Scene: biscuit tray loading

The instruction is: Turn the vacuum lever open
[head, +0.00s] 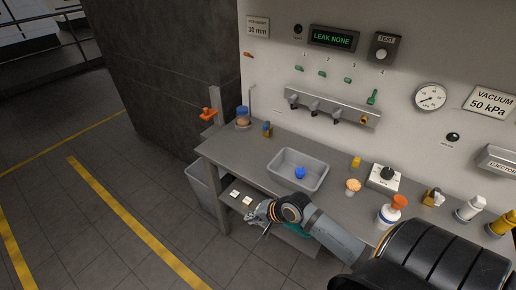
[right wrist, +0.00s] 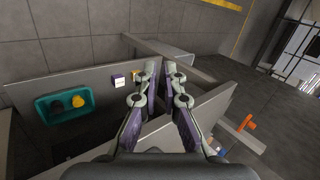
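A wall manifold (head: 330,109) in the head view carries several valve handles. A green lever (head: 372,97) stands upright above its right end, and a yellow piece (head: 363,121) sits at that end. I cannot tell for certain which handle is the vacuum lever. A round gauge (head: 430,97) and a sign reading VACUUM 50 kPa (head: 490,101) are to the right. My right gripper (head: 250,216) is low at the bench's front, far below the manifold. In the right wrist view its fingers (right wrist: 160,68) are apart with nothing between them. My left gripper is not in view.
The grey bench (head: 252,142) bears a grey tray (head: 281,169) with a blue item, a knob box (head: 385,178) and bottles. A lower shelf holds white blocks and a teal tray (right wrist: 45,122). An orange-topped post (head: 208,114) stands at the bench's left end. Floor at left is clear.

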